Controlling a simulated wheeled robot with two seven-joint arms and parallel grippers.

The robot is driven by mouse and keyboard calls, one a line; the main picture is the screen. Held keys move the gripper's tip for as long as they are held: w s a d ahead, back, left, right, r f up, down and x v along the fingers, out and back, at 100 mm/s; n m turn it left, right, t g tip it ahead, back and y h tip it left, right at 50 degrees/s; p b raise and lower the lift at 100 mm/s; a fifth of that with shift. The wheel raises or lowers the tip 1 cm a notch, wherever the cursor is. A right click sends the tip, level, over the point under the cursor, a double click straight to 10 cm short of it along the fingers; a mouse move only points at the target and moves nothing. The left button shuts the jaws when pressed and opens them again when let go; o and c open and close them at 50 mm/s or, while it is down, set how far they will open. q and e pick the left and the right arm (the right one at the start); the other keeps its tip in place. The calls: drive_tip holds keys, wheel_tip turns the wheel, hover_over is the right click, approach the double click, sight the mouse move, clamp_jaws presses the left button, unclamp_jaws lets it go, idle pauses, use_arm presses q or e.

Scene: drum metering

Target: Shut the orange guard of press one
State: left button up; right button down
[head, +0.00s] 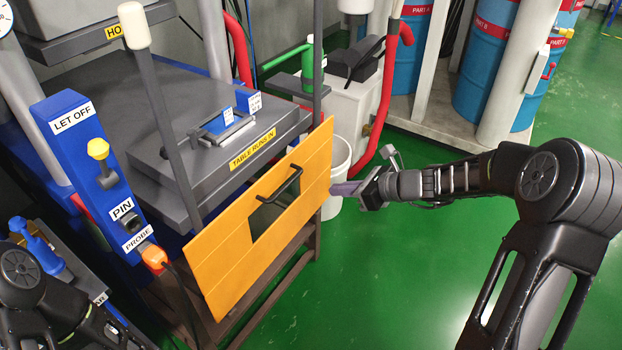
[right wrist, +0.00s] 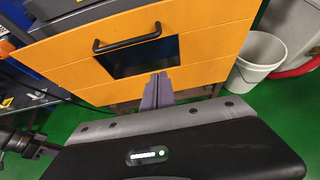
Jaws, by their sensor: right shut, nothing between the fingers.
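The orange guard (head: 215,262) is a flat panel with a dark window and a black bar handle (head: 279,185). It stands in front of the press table (head: 222,150), with its top edge around or below the table top. It fills the upper part of the right wrist view (right wrist: 209,42), where its handle (right wrist: 128,42) also shows. My right gripper (head: 345,188) is just off the guard's right edge, its purple fingers shut and empty. In the right wrist view its fingertips (right wrist: 158,78) overlap the panel below the window; contact cannot be told. My left gripper is out of view.
A blue post (head: 90,150) with a yellow knob and PIN and PROBE labels stands left of the guard. A white bucket (head: 337,165) stands behind the guard's right edge. Blue drums (head: 484,75) stand at the back right. Green floor (head: 430,265) is clear at the right.

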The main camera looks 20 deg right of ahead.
drive_tip(key=shift+w+f, duration=0.1)
drive_tip(key=w+a+f+p, duration=0.1)
drive_tip(key=w+a, duration=0.5)
drive_tip(key=w, duration=0.1)
idle(0.4)
idle(0.3)
